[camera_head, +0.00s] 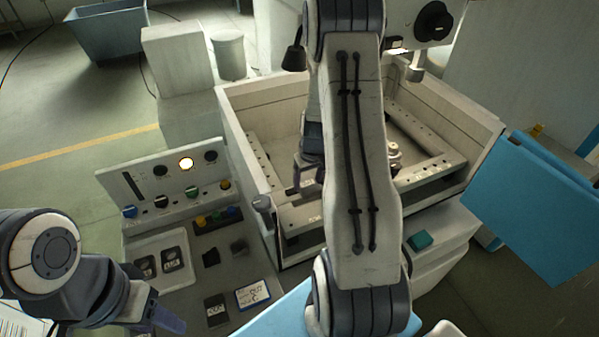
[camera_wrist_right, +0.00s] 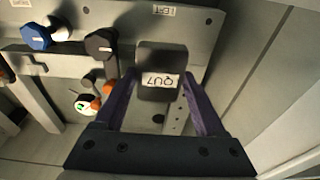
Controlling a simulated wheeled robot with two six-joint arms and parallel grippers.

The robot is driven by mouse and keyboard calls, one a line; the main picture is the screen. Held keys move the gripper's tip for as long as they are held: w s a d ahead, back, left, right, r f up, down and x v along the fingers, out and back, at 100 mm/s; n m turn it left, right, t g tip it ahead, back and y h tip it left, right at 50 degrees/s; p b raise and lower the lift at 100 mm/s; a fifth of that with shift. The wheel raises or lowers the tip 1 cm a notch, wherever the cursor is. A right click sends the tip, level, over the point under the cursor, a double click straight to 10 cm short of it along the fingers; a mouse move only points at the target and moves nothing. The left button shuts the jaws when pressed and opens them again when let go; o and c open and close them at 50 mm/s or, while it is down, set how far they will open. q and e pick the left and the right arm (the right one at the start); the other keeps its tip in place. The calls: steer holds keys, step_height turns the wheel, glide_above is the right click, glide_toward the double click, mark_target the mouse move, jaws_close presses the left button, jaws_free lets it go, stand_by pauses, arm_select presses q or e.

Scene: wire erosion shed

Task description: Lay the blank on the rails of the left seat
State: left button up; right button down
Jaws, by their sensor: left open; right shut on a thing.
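My right gripper (camera_wrist_right: 155,100) is shut on a dark blank (camera_wrist_right: 158,88) with a white handwritten label. In the head view this gripper (camera_head: 307,178) is inside the open tank, above the left part of the front ledge; the arm hides much of the area. The wrist view shows a metal plate marked LEFT (camera_wrist_right: 200,22) beyond the blank, and a strip with holes beneath it. I cannot tell whether the blank touches any rail. My left gripper (camera_head: 165,318) is open and empty at the lower left, clear of the tank.
The tank walls (camera_head: 245,145) surround the right gripper closely. A panel with knobs and a lit lamp (camera_head: 186,163) stands left. A white tray (camera_head: 160,240) holds dark labelled pieces. A card (camera_head: 253,294) and another dark piece (camera_head: 216,310) lie on the bench.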

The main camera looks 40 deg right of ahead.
mark_target(307, 206)
steer(key=shift+w+f+b, duration=0.1)
steer(key=shift+f+b, duration=0.6)
steer(key=shift+f, duration=0.15)
step_height(307, 206, down, 4)
steer(key=b, duration=0.3)
steer(key=shift+r, duration=0.1)
steer(key=shift+f+b, duration=1.05)
steer(key=shift+f, duration=0.05)
steer(key=shift+f+b, duration=0.3)
steer(key=shift+b, duration=0.05)
steer(key=shift+c, duration=0.4)
jaws_free()
steer(key=shift+o, duration=0.4)
steer(key=r, duration=0.3)
steer(key=s+r+b, duration=0.1)
steer(key=r, duration=0.3)
steer(key=r+b, duration=0.1)
steer(key=r, duration=0.2)
steer(key=shift+s+a+r, duration=0.2)
steer(key=shift+s+r, duration=0.05)
steer(key=shift+s, duration=0.1)
